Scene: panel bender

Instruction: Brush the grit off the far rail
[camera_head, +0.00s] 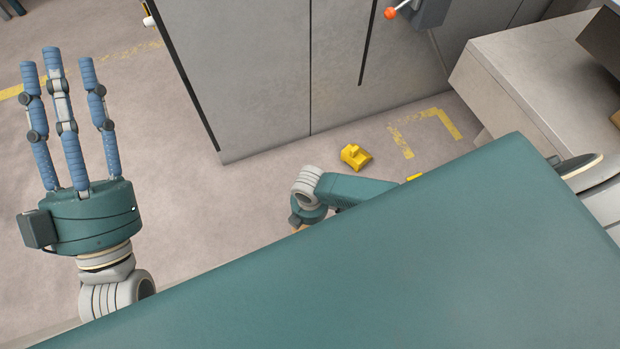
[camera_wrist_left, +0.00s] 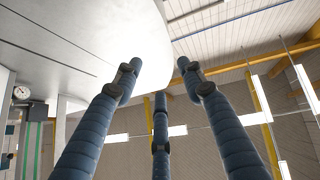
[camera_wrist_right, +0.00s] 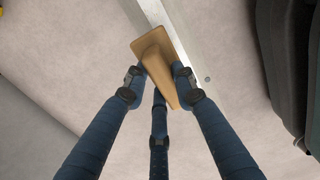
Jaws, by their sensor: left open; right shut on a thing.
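My left gripper (camera_head: 63,62) is raised at the left of the head view, open and empty, with its blue fingers apart. In the left wrist view nothing lies between its fingers (camera_wrist_left: 160,80). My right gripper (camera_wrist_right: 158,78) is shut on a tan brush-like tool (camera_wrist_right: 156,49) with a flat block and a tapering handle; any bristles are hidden. A pale straight strip (camera_wrist_right: 204,78) passes behind the tool; I cannot tell if it is the far rail or if the tool touches it. No grit can be made out. In the head view my teal arm hides the right gripper.
A grey cabinet (camera_head: 250,70) stands ahead, with an orange knob (camera_head: 390,13) near the top. A yellow object (camera_head: 355,157) lies on the floor before it. A pale bench-like block (camera_head: 520,75) stands at the right. Floor around the left gripper is clear.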

